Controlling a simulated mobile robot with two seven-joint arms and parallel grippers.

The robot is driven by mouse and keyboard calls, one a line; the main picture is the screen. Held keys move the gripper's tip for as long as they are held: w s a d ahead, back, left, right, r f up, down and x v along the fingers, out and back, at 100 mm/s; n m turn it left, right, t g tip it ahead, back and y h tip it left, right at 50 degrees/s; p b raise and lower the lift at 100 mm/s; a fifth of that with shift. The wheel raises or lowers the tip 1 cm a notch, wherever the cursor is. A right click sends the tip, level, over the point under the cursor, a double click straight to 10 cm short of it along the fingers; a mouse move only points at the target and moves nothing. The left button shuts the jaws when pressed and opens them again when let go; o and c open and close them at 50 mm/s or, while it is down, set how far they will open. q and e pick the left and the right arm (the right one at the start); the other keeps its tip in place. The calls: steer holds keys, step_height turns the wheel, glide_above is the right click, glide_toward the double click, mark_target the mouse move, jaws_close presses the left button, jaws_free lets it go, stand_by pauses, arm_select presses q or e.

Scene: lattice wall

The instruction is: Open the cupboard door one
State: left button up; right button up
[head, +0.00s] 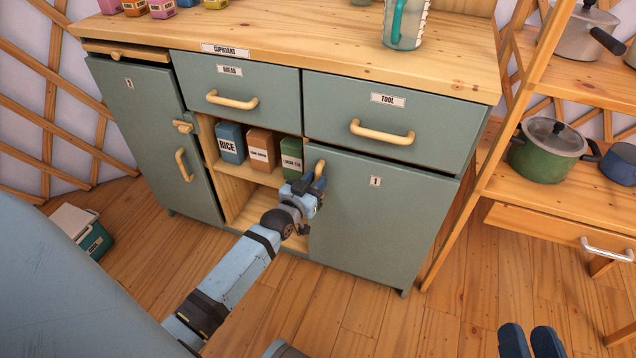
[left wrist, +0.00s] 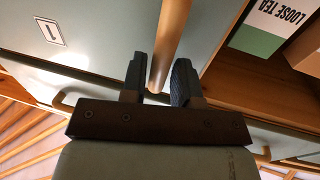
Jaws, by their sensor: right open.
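The grey-green cupboard door marked 1 (head: 375,230) is at the lower right of the cupboard and looks shut or nearly so. Its upright wooden handle (head: 320,172) is at the door's left edge. My left gripper (head: 310,184) is at this handle.
Drawers marked bread (head: 230,88) and tool (head: 385,122) sit above. An open shelf with a rice box (head: 230,143) and other boxes lies left of the gripped handle. A wooden rack (head: 500,212) with pots stands close at right. Floor before the door is clear.

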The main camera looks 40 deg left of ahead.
arm_select(q)
steer(key=shift+w, duration=0.7)
jaws_close()
steer(key=shift+s, duration=0.1)
